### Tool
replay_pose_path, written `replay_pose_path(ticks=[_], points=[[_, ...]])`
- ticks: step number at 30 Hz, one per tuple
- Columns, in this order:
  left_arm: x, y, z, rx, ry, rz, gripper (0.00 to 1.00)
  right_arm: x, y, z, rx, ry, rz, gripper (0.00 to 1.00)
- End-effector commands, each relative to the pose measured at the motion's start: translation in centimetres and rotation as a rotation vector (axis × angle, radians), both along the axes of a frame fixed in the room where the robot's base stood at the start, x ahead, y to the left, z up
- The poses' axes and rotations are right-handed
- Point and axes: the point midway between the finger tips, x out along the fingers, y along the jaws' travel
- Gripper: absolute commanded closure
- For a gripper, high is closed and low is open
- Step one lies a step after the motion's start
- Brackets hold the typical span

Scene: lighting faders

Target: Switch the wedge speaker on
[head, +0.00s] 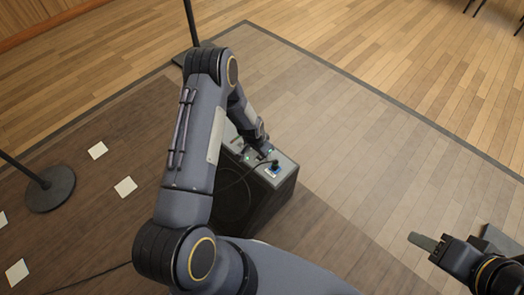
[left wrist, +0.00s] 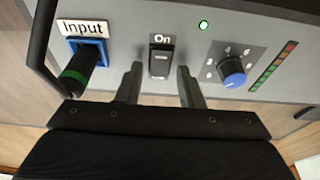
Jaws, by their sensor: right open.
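The wedge speaker (head: 282,190) stands on the dark floor in the head view, its control panel facing up and partly hidden by my left arm. In the left wrist view its black rocker switch (left wrist: 161,62), under an "On" label (left wrist: 162,39), lies between the fingertips of my left gripper (left wrist: 160,84). The fingers are apart, one on each side of the switch, with gaps to it. A small green light (left wrist: 204,25) glows right of the label. In the head view my left gripper (head: 262,150) is at the panel. My right gripper (head: 452,240) is open and empty, far right of the speaker.
A plug sits in the blue Input socket (left wrist: 88,52), left of the switch, with its cable arching beside it. A round stand base (head: 50,188) stands left; floor right of the speaker is clear.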

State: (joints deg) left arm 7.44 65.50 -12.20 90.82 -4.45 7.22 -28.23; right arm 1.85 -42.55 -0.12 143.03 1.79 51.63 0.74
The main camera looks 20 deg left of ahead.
Motion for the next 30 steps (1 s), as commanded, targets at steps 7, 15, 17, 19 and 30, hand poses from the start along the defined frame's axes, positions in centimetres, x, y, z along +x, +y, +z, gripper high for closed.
replay_pose_path(ticks=[7,15,17,19,30], points=[[0.0,0.0,0.0,0.0,0.0,0.0,0.6,0.0,0.0,0.0,0.0,0.0,0.0,0.54],[-0.4,0.2,2.5,0.0,-0.001,-0.001,0.6,0.0,0.0,1.0,0.0,0.0,0.0,0.54],[-0.7,0.3,3.6,0.001,-0.002,-0.002,0.6,0.0,0.0,1.4,0.0,0.0,0.0,0.54],[-1.0,0.4,4.8,0.0,-0.001,-0.002,0.6,0.0,0.0,1.7,0.0,0.0,0.0,0.54],[-1.9,0.7,7.6,0.0,0.001,0.0,0.6,0.0,0.0,2.4,0.0,0.0,0.0,0.54]])
